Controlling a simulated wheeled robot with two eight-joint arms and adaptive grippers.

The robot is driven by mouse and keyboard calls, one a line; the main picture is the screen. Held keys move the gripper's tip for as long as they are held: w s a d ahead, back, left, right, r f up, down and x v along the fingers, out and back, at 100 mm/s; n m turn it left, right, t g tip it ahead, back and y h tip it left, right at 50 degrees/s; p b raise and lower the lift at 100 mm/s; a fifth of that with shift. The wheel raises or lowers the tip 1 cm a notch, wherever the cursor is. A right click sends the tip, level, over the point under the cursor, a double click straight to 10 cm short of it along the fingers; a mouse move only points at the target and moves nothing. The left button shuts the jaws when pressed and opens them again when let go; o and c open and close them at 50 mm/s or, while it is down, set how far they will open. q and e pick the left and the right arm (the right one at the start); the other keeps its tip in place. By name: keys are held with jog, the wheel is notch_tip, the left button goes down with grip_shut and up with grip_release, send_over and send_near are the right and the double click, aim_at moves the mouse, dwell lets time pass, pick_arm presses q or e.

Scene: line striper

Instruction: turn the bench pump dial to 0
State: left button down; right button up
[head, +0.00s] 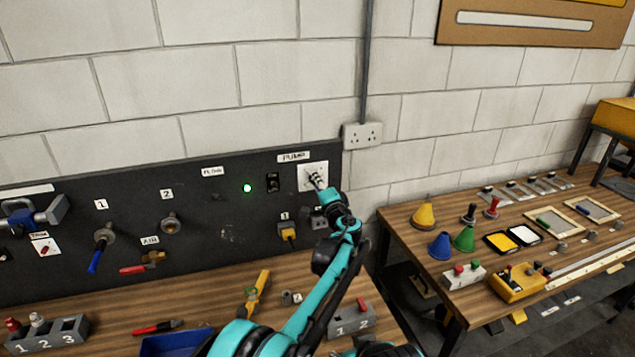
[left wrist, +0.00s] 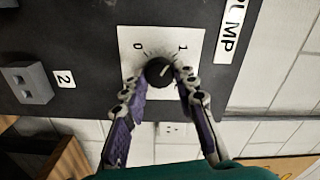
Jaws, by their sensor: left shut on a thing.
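The pump dial is a round black knob (left wrist: 159,72) on a white plate (left wrist: 188,40) marked 0 at left and 1 at right in the left wrist view. Its pale pointer line tilts up and right, towards the 1. In the head view the plate (head: 308,170) sits below the PUMP label (head: 293,156) on the dark panel. My left gripper (head: 317,180) reaches it from below and hides most of the knob. In the left wrist view its fingertips (left wrist: 161,80) are shut on the knob from both sides. My right gripper is not in view.
A black switch (head: 273,183) and a lit green lamp (head: 247,188) are left of the dial. Grey sockets (head: 320,218) and a yellow plug (head: 289,234) sit below. Valves (head: 104,236) are further left. A second bench (head: 400,222) with cones stands right.

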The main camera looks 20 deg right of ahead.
pick_arm(q)
jog(key=shift+n+p, duration=0.6)
jog(key=shift+n, duration=7)
jog(key=c, duration=1.2)
grip_release()
jog(key=s, duration=1.2)
jog(key=shift+d, duration=0.15)
